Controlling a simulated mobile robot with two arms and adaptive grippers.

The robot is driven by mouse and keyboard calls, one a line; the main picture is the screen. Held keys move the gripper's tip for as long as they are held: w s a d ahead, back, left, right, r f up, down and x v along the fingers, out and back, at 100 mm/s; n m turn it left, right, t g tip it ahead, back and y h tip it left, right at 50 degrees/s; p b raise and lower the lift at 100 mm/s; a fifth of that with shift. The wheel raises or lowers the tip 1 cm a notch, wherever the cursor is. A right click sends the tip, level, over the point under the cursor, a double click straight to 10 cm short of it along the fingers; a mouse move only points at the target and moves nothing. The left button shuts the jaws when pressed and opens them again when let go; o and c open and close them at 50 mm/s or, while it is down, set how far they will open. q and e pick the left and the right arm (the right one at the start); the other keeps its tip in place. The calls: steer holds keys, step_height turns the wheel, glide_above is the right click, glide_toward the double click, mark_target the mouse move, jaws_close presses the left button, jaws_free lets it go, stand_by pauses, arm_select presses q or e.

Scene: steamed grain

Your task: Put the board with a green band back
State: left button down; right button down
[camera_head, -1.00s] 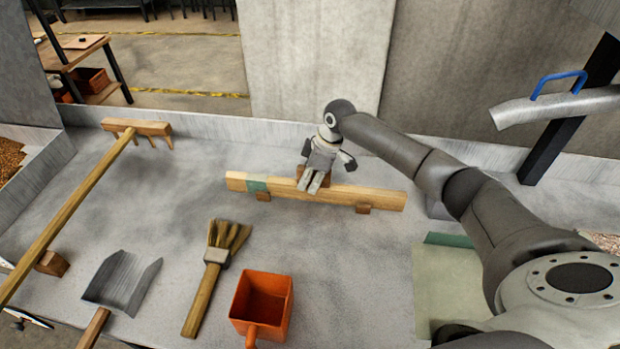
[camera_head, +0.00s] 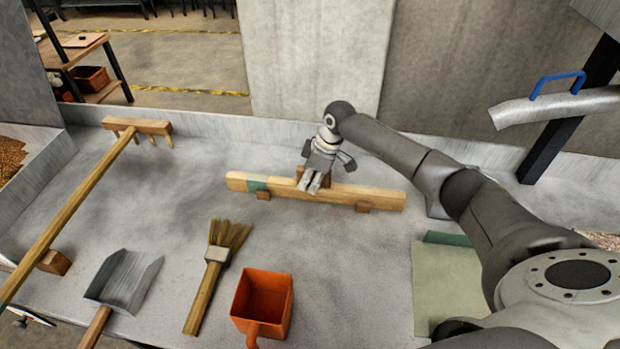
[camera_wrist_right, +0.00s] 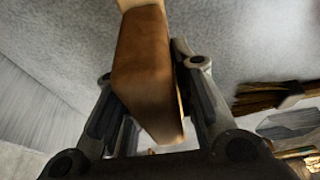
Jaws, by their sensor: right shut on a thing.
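The board with a green band (camera_head: 285,189) is a long pale wooden beam on the grey bench top, with its green band (camera_head: 257,184) near its left end. Two small brown blocks (camera_head: 263,195) show at its front lower edge; I cannot tell whether it rests on them. My right gripper (camera_head: 313,184) reaches down over the middle of the board. It is shut on the board's brown wooden grip, which fills the space between the fingers in the right wrist view (camera_wrist_right: 148,75). The fingers hide part of that grip. My left gripper is not in view.
A wooden rake (camera_head: 85,190), a metal shovel (camera_head: 125,278), a hand broom (camera_head: 212,265) and an orange scoop (camera_head: 263,300) lie on the left and front. A pale green panel (camera_head: 445,285) is at right. A metal spout (camera_head: 550,107) hangs at upper right. Bench between board and scoop is clear.

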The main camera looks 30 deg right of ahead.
steer(key=c, duration=1.2)
jaws_free()
steer(key=shift+o, duration=0.4)
steer(key=shift+f, duration=0.1)
steer(key=v, duration=1.2)
steer(key=shift+a, duration=0.1)
